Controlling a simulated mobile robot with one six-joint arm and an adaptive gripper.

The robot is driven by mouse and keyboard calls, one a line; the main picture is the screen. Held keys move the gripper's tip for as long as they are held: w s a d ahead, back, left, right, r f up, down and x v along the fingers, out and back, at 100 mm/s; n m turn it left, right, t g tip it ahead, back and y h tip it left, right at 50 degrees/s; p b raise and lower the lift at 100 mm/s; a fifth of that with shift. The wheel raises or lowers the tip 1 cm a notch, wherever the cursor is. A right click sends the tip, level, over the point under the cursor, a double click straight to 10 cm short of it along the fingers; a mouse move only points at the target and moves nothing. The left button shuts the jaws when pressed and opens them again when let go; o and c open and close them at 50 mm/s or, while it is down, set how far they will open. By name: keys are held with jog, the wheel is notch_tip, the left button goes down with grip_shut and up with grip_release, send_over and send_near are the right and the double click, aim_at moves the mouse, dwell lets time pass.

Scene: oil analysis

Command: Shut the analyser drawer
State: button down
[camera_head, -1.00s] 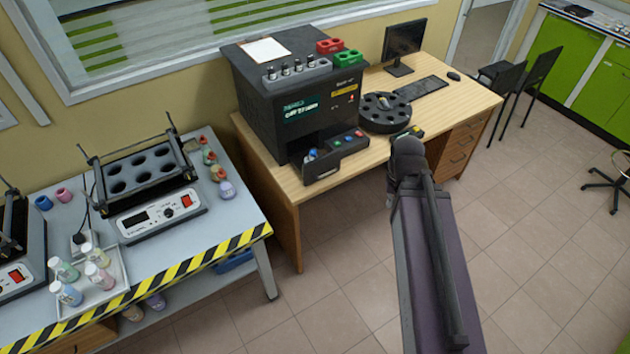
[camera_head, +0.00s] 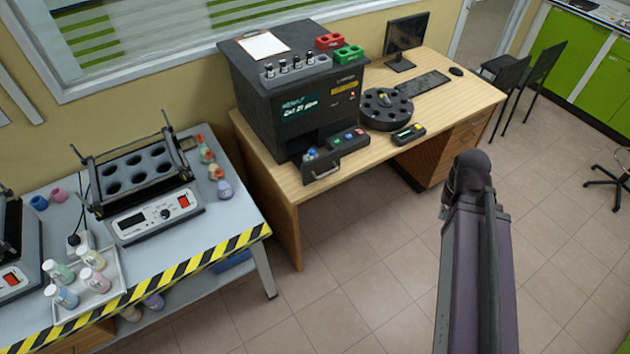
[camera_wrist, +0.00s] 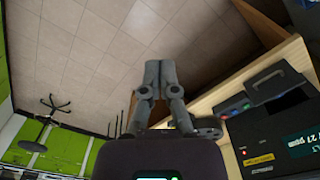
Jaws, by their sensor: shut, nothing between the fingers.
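The black analyser (camera_head: 300,108) stands on the wooden desk. Its drawer (camera_head: 322,172) sticks out open at the lower front left, with small blue-topped items inside. In the wrist view, the analyser (camera_wrist: 262,130) and its protruding drawer (camera_wrist: 277,84) are on the right side, seen turned over. My gripper (camera_wrist: 159,72) is shut and empty. Its fingers point up in that view, to the left of the drawer and apart from it, with floor behind them. In the head view my arm is to the right of the drawer, in front of the desk, and the gripper itself cannot be made out.
A round black carousel (camera_head: 386,109) and a small handheld device (camera_head: 408,134) are on the desk (camera_head: 262,152) right of the drawer. A side bench (camera_head: 225,228) with a shaker is at left. The floor before the desk is clear.

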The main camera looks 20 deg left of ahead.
jog(key=shift+d, duration=0.3)
jog(key=shift+d, duration=0.1)
jog(key=w+a+f+m+t+y+b, duration=0.4)
jog(key=a+f+m+b, duration=0.4)
jog(key=a+b, duration=0.3)
jog(key=w+a+f+m+t+y+b, duration=0.4)
jog(key=a+f+m+b, duration=0.5)
jog(key=b, duration=1.1)
jog(key=w+a+f+m+t+y+b, duration=0.3)
jog(key=a+f+m+b, duration=0.6)
jog(key=a+b, duration=0.5)
jog(key=w+f+y+b, duration=0.1)
jog(key=y, duration=0.1)
jog(key=shift+w+a+f+t+y, duration=0.15)
jog(key=shift+w+f+t+y, duration=0.15)
jog(key=shift+f+t, duration=0.1)
